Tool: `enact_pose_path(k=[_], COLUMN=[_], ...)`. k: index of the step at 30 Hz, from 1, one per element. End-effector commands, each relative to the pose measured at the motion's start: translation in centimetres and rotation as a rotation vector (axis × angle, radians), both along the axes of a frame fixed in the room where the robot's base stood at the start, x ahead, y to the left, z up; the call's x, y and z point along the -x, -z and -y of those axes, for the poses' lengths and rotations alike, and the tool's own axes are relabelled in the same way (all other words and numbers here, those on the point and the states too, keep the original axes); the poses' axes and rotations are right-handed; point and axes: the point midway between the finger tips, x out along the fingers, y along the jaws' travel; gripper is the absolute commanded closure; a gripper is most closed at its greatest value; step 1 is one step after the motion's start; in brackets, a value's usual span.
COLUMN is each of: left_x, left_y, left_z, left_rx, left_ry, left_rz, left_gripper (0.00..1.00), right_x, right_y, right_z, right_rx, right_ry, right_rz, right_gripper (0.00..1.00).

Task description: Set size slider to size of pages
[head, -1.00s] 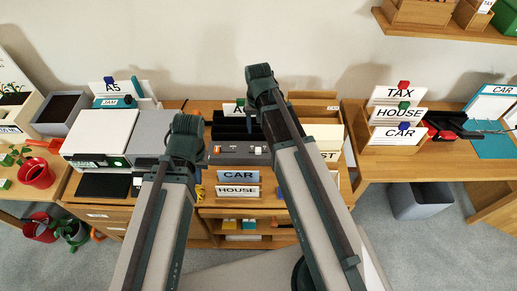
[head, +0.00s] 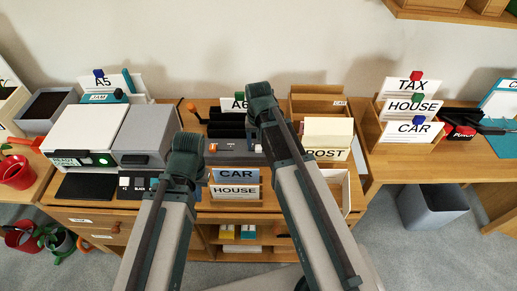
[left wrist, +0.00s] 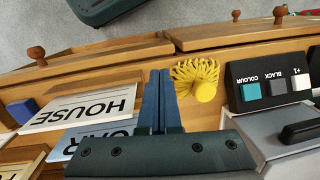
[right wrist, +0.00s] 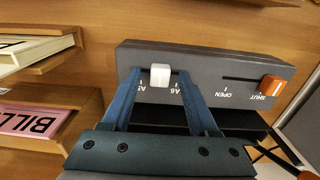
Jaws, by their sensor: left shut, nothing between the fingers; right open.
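A grey slider unit (right wrist: 215,70) carries a white knob (right wrist: 160,75) beside A5 and A6 marks and an orange knob (right wrist: 271,85) at SHUT. The white knob stands between those two marks. My right gripper (right wrist: 160,70) is open with a fingertip on either side of the white knob; I cannot tell if they touch it. In the head view the unit (head: 236,158) is partly behind my right arm. An A5 card (head: 103,83) stands at back left and an A6 card (head: 239,103) behind the unit. My left gripper (left wrist: 160,74) is shut and empty beside a yellow tufted thing (left wrist: 195,78).
CAR and HOUSE cards (head: 235,190) stand in front of the unit. A printer-like machine (head: 92,135) is at left and a black button panel (left wrist: 270,82) lies near my left gripper. A POST box (head: 328,138) is to the right.

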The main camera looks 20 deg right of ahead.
Motion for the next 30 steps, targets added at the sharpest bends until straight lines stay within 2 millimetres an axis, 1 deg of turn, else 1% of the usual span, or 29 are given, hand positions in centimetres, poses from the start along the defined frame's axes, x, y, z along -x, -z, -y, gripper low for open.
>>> enact_pose_path(k=[7, 11, 12, 14, 15, 17, 30], left_x=[0.00, 0.00, 0.00, 0.00, 0.00, 0.00, 0.00], left_y=[0.00, 0.00, 0.00, 0.00, 0.00, 0.00, 0.01], left_z=[0.00, 0.00, 0.00, 0.00, 0.00, 0.00, 0.00], left_rx=[0.000, 0.000, 0.000, 0.000, 0.000, 0.000, 0.000], left_ry=[0.000, 0.000, 0.000, 0.000, 0.000, 0.000, 0.000], left_rz=[0.000, 0.000, 0.000, 0.000, 0.000, 0.000, 0.000], left_gripper=[1.00, 1.00, 1.00, 1.00, 1.00, 1.00, 1.00], right_x=[0.00, 0.00, 0.00, 0.00, 0.00, 0.00, 0.01], right_y=[0.00, 0.00, 0.00, 0.00, 0.00, 0.00, 0.01], right_z=[0.00, 0.00, 0.00, 0.00, 0.00, 0.00, 0.00], right_rx=[0.000, 0.000, 0.000, 0.000, 0.000, 0.000, 0.000], right_ry=[0.000, 0.000, 0.000, 0.000, 0.000, 0.000, 0.000], right_rz=[0.000, 0.000, 0.000, 0.000, 0.000, 0.000, 0.000], right_gripper=[0.40, 0.63, 0.71, 0.81, 0.89, 0.99, 1.00])
